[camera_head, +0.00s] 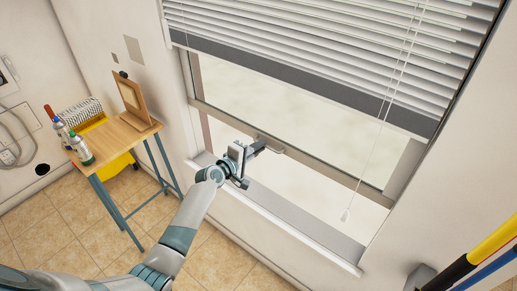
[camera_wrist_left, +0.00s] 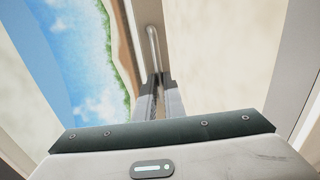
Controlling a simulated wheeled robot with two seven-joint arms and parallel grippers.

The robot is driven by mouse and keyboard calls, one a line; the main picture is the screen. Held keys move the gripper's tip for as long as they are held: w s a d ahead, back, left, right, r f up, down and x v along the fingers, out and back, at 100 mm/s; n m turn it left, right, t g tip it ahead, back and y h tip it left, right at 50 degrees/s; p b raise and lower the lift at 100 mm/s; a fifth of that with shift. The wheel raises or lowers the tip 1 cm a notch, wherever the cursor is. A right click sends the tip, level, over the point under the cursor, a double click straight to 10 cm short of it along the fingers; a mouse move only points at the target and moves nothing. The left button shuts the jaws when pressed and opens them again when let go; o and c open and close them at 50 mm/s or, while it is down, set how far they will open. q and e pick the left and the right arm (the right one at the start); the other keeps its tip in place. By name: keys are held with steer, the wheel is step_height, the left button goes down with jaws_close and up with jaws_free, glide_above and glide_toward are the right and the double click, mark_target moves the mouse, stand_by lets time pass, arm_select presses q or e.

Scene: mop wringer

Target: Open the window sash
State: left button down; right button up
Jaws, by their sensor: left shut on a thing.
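The window sash has a grey bottom rail (camera_head: 330,174) that crosses the window frame at a slant in the head view. A gap shows between this rail and the sill (camera_head: 300,222). A thin metal handle (camera_head: 272,146) is on the rail, and it also shows in the wrist view as a bent bar (camera_wrist_left: 153,45). My left gripper (camera_head: 259,147) is shut on the handle, its fingers (camera_wrist_left: 160,92) close together around the bar's near end. The exact grip is partly hidden. My right gripper is not in view.
White blinds (camera_head: 330,40) cover the window's upper part, with a pull cord (camera_head: 346,214) hanging at the right. A wooden stand (camera_head: 120,133) with bottles and a yellow bucket (camera_head: 115,165) are at the left.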

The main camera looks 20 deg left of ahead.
arm_select(q)
steer(key=shift+r, duration=0.6)
steer(key=c, duration=2.1)
jaws_free()
steer(key=shift+f, duration=0.1)
steer(key=shift+s, duration=0.15)
steer(key=shift+b+v, duration=1.3)
steer(key=shift+v, duration=7.3)
